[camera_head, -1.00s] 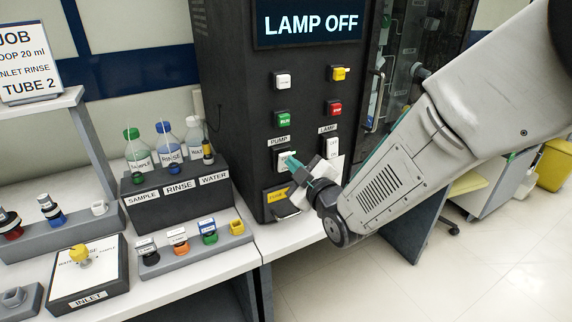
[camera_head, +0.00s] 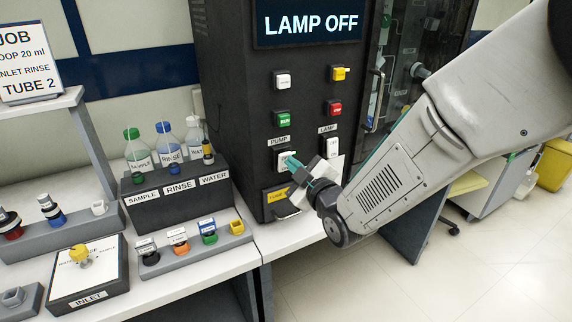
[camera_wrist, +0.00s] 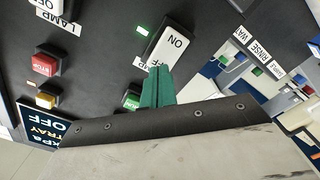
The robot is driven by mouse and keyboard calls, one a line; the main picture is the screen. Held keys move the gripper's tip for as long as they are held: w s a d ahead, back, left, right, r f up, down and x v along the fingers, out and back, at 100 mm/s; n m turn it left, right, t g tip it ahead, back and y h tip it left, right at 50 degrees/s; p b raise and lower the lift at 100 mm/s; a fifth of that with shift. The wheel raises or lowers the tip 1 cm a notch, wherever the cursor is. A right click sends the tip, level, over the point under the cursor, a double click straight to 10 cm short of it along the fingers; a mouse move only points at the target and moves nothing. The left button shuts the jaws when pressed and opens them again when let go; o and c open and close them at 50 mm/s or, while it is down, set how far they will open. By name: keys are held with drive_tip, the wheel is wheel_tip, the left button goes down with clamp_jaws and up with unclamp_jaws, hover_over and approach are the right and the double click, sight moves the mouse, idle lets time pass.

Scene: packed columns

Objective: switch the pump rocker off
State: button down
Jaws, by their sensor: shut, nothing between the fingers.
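The pump rocker (camera_head: 282,157) is a white switch under the PUMP label on the dark cabinet front, partly hidden by my gripper in the head view. In the wrist view the rocker (camera_wrist: 172,40) shows the word ON, with a lit green lamp (camera_wrist: 142,30) beside it. My gripper (camera_head: 291,161) has its teal fingers shut and empty, with the tips at the rocker. In the wrist view the fingertips (camera_wrist: 159,72) overlap the rocker's end near the PUMP label; I cannot tell whether they touch it.
The white lamp rocker (camera_head: 333,148) is just right of the pump rocker. Above are a green RUN button (camera_head: 283,119) and a red STOP button (camera_head: 334,108). The display (camera_head: 310,24) reads LAMP OFF. A yellow-labelled part (camera_head: 277,196) sits below. Bottles (camera_head: 168,145) stand left.

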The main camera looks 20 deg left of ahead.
drive_tip(key=shift+w+a, duration=0.5)
drive_tip(key=shift+a, duration=0.05)
idle(0.6)
drive_tip(key=v, duration=0.7)
idle(0.5)
idle(0.3)
